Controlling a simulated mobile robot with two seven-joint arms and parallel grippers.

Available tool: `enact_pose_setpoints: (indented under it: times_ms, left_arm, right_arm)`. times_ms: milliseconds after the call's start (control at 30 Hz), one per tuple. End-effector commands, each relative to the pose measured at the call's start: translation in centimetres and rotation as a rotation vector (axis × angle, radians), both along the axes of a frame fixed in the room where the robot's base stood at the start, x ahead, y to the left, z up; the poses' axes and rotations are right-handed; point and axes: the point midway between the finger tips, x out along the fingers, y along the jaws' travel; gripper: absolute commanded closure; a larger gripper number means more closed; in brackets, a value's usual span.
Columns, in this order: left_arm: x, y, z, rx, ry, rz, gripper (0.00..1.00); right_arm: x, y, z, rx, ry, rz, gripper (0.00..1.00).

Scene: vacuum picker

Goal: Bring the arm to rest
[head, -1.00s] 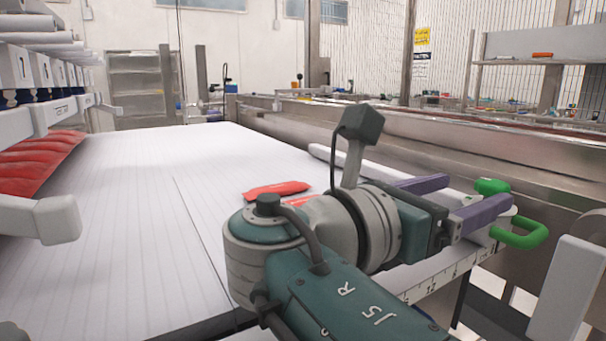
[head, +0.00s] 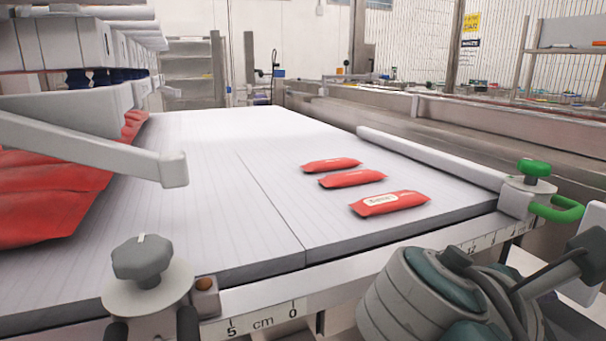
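My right arm (head: 440,295) shows at the bottom right as grey and teal links, in front of the table's near edge and low in the picture. Its gripper is out of view, so I cannot see its fingers. My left gripper is not in view either. Three red packets lie apart in a row on the right part of the white table: a near one (head: 390,203), a middle one (head: 352,178) and a far one (head: 331,164). None of my visible links touches them.
A white slatted table (head: 200,200) has a ruler edge (head: 262,318). A grey knob (head: 142,260) stands at its near left, a green clamp handle (head: 555,208) at its right corner. Red packets (head: 45,200) lie under the machine at left. The table's middle is clear.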

Motion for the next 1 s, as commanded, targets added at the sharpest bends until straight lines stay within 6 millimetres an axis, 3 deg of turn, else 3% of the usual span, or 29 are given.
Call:
enact_pose_setpoints:
  times_ms: [100, 200, 300, 433, 667, 700, 867, 1000]
  left_arm:
    - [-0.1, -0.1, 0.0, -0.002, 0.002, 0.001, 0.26]
    - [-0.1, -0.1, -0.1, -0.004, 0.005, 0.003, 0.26]
    - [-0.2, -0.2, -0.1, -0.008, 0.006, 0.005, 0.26]
    - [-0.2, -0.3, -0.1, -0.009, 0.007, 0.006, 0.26]
    - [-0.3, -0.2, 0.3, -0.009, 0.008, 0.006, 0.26]
    - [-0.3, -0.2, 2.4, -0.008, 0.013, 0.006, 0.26]
    - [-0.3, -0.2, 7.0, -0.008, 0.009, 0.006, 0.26]
    - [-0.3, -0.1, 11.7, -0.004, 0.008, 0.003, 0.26]
  right_arm:
    - [-4.5, -0.9, -4.8, 0.286, -0.159, -0.165, 0.24]
    - [-8.3, -0.5, -7.5, 0.548, -0.318, -0.342, 0.24]
    - [-11.3, 0.7, -8.4, 0.769, -0.443, -0.504, 0.24]
    - [-14.2, 2.6, -7.9, 0.996, -0.544, -0.676, 0.24]
    - [-18.3, 6.5, -4.3, 1.305, -0.602, -0.931, 0.24]
    - [-17.9, 6.5, -2.2, 1.299, -0.605, -0.925, 0.24]
    - [-17.9, 6.4, 2.2, 1.295, -0.605, -0.923, 0.24]
    - [-17.9, 6.4, 6.8, 1.295, -0.605, -0.922, 0.24]
